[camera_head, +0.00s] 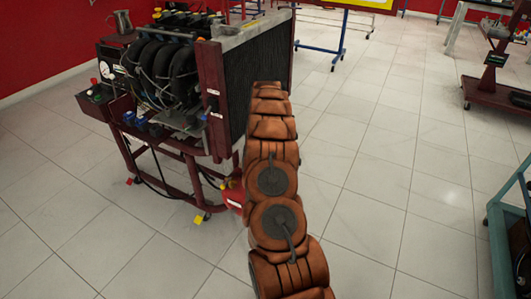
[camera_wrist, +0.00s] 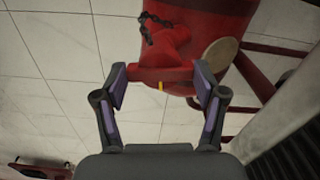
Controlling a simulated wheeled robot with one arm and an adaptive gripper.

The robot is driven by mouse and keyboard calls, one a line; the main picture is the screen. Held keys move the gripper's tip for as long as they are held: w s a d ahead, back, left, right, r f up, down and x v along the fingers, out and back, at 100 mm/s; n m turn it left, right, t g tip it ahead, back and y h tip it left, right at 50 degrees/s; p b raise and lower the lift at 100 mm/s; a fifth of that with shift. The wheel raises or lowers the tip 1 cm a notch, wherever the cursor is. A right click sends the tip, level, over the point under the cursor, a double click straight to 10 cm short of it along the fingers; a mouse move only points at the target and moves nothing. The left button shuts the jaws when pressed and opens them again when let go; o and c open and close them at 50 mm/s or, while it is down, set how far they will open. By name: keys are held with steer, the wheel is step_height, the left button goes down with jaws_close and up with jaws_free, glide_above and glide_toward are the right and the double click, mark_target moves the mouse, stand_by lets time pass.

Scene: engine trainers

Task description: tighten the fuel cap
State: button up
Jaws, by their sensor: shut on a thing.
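The red fuel cap (camera_wrist: 150,75) shows in the wrist view, with a small yellow mark at its lower edge. My gripper (camera_wrist: 162,79) has one finger on each side of the cap and is shut on it. The larger red body of the fuel tank (camera_wrist: 215,12) is behind the cap, with a dark chain (camera_wrist: 150,22) hanging near it. In the head view, part of a red tank (camera_head: 233,194) shows low beside the engine stand; my arm hides the gripper and the cap there.
The engine trainer's dark red stand (camera_head: 185,165) with its radiator (camera_head: 255,75) is just left of my arm. Red frame tubes (camera_wrist: 260,80) and a pale round disc (camera_wrist: 220,54) are close to my gripper. Tiled floor (camera_head: 385,200) to the right is clear.

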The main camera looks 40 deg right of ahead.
steer(key=shift+a+m+p, duration=0.1)
steer(key=shift+m+p, duration=0.2)
steer(key=shift+m, duration=0.5)
steer(key=o, duration=1.1)
steer(key=shift+o, duration=0.2)
step_height(320, 180, up, 12)
stand_by(0.5)
